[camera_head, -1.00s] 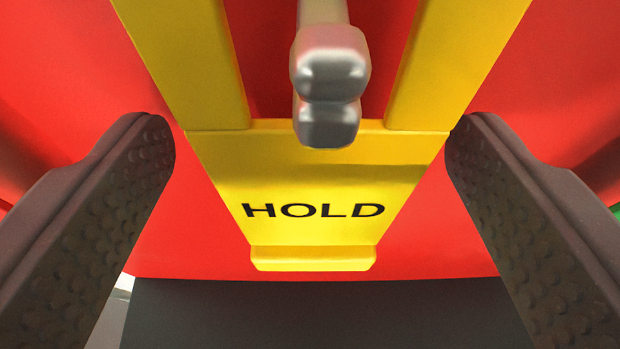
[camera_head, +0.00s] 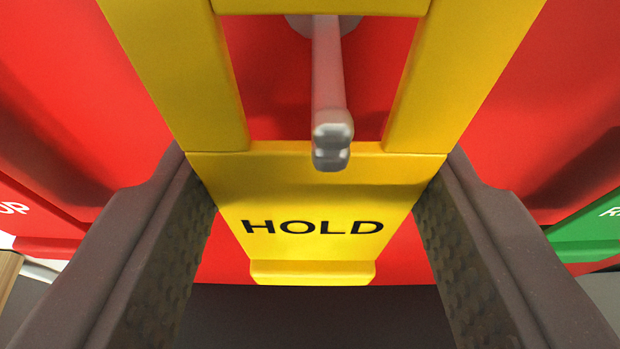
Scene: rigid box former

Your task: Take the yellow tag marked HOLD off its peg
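The yellow HOLD tag (camera_head: 313,250) fills the middle of the view, a frame with a lettered plate below and a window above. The grey peg (camera_head: 328,95) comes from the red panel through that window. Its rounded tip overlaps the plate's upper edge in the picture, so the peg still passes through the tag. My gripper (camera_head: 316,165) has one finger at each side edge of the tag, with the tips against the edges near the plate's top corners. It looks shut on the tag. The tips' contact is partly hidden behind the tag.
The red panel (camera_head: 565,80) lies behind the tag. A red tag (camera_head: 30,210) with partly cut-off white letters is at the left, and a green tag (camera_head: 590,230) is at the right. Below the panel is a dark grey area (camera_head: 310,315).

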